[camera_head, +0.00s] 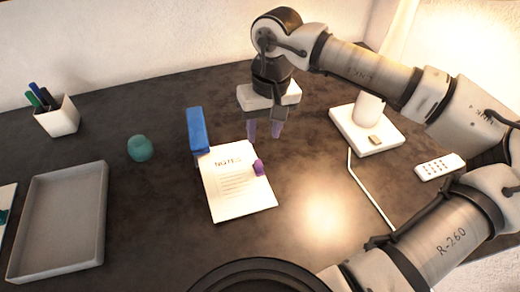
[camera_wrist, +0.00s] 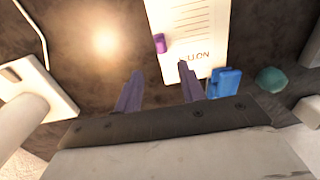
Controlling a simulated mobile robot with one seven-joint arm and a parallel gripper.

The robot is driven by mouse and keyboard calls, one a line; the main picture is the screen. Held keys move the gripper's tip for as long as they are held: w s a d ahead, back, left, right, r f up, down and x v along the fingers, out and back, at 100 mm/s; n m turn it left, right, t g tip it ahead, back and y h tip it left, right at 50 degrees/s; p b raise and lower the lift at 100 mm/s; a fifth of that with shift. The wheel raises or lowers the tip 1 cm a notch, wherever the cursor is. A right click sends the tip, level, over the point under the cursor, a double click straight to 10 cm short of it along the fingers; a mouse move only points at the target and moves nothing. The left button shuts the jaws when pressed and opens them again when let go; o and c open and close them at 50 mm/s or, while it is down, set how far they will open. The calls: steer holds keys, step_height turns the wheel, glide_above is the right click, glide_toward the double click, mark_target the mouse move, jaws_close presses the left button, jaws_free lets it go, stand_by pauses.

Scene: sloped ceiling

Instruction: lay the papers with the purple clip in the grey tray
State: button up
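The papers (camera_head: 234,190) lie flat on the dark desk, headed with a printed title. A purple clip (camera_head: 258,168) sits on their right edge; it also shows in the wrist view (camera_wrist: 160,43), with the papers (camera_wrist: 203,30). The grey tray (camera_head: 102,212) lies at the left of the desk and looks empty. My gripper (camera_head: 264,132) is open and empty above the desk, up and to the right of the papers. In the wrist view its two purple fingers (camera_wrist: 160,85) are apart, with nothing between them.
A blue object (camera_head: 198,130) stands at the papers' top left edge. A teal lump (camera_head: 140,148) lies between it and the tray. A white pen cup (camera_head: 58,118) stands behind the tray. A lamp base (camera_head: 345,125), a thin white rod (camera_head: 370,190) and a remote (camera_head: 440,167) are at right.

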mark_target(259, 163)
steer(key=f, duration=0.7)
steer(key=a+f+p, duration=0.1)
steer(key=f, duration=0.2)
steer(key=shift+s+f, duration=0.2)
steer(key=shift+f, duration=0.1)
steer(key=shift+c, duration=0.3)
jaws_close()
steer(key=shift+s+d+b, duration=0.35)
steer(key=shift+s, duration=0.75)
steer(key=shift+s+d+b, duration=0.4)
steer(key=shift+s, duration=0.7)
steer(key=shift+s+d+b, duration=0.35)
steer(key=shift+s, duration=0.75)
steer(key=shift+o, duration=0.2)
jaws_free()
